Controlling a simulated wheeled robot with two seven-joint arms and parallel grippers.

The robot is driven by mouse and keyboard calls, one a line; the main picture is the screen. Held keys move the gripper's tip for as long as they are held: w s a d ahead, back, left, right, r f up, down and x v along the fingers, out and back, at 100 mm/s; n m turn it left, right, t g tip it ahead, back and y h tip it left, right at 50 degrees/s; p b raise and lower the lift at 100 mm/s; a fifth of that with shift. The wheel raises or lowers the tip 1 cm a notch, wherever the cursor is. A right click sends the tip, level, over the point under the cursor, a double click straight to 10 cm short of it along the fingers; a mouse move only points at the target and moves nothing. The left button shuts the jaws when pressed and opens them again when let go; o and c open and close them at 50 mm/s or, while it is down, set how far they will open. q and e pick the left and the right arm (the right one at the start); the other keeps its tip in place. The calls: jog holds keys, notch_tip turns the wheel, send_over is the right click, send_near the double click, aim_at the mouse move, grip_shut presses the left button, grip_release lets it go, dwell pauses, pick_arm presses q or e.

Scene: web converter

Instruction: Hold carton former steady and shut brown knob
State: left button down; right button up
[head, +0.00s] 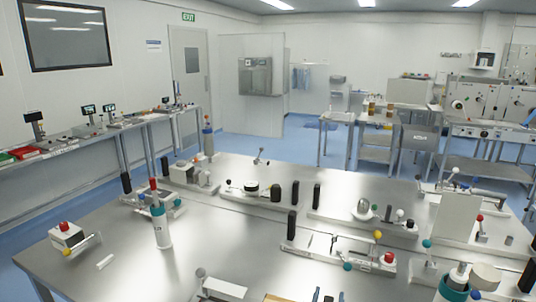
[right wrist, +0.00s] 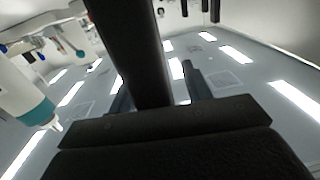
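I cannot single out the carton former for certain. A white upright panel (head: 457,215) stands on a base at the right of the steel bench in the head view. No knob reads clearly as brown; several small knobs are yellow, red, teal or blue, such as a yellow one (head: 378,235) and a red one (head: 389,257). My right gripper (right wrist: 165,75) shows in its wrist view as dark finger bars on a dark body, with nothing visible between them. I cannot pick it out surely in the head view. My left gripper is not in view.
The steel bench (head: 225,230) carries several white-based fixtures with dark upright posts. Bare metal shows at front left.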

jog(key=shift+r, duration=0.1)
notch_tip(320, 180, up, 10)
dwell(0.5)
